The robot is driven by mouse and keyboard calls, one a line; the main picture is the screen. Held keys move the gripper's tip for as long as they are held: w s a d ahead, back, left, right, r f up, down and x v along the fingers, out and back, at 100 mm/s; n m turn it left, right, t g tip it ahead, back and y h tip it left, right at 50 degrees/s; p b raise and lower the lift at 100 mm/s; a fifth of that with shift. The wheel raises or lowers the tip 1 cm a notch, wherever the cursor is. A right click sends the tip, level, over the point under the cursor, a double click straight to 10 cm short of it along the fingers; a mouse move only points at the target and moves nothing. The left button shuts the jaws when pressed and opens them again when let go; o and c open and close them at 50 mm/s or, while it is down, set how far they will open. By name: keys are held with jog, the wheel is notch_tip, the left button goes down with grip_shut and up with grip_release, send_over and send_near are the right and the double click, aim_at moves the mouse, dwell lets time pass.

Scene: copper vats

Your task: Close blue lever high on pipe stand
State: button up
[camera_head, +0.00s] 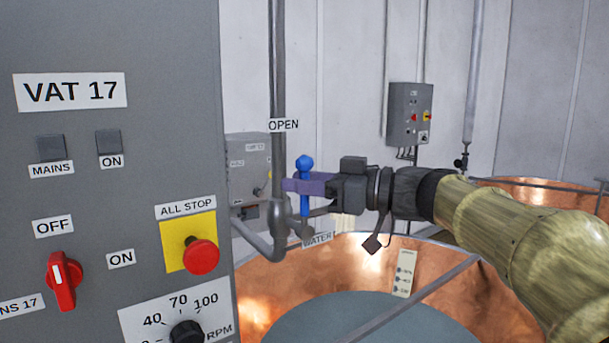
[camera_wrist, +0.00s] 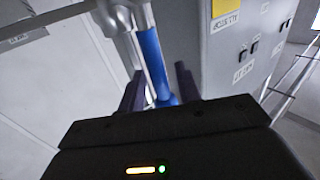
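The blue lever (camera_head: 304,201) stands upright with its round knob at the top, beside the grey pipe stand (camera_head: 278,75) in the head view. An OPEN label (camera_head: 283,125) is on the pipe above and a WATER label (camera_head: 317,240) is below. My gripper (camera_head: 296,185) reaches in from the right, its purple fingers at the lever just below the knob. In the wrist view the blue lever (camera_wrist: 153,60) runs between the two fingers of my gripper (camera_wrist: 158,85). The fingers are apart, with a gap seen on the right finger's side.
The grey VAT 17 control cabinet (camera_head: 120,180) fills the left, close to the pipe stand. A copper vat (camera_head: 270,285) lies below my arm, with a rail (camera_head: 415,302) crossing it. A grey wall box (camera_head: 409,114) hangs behind.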

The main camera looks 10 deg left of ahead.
grip_shut()
dwell(0.4)
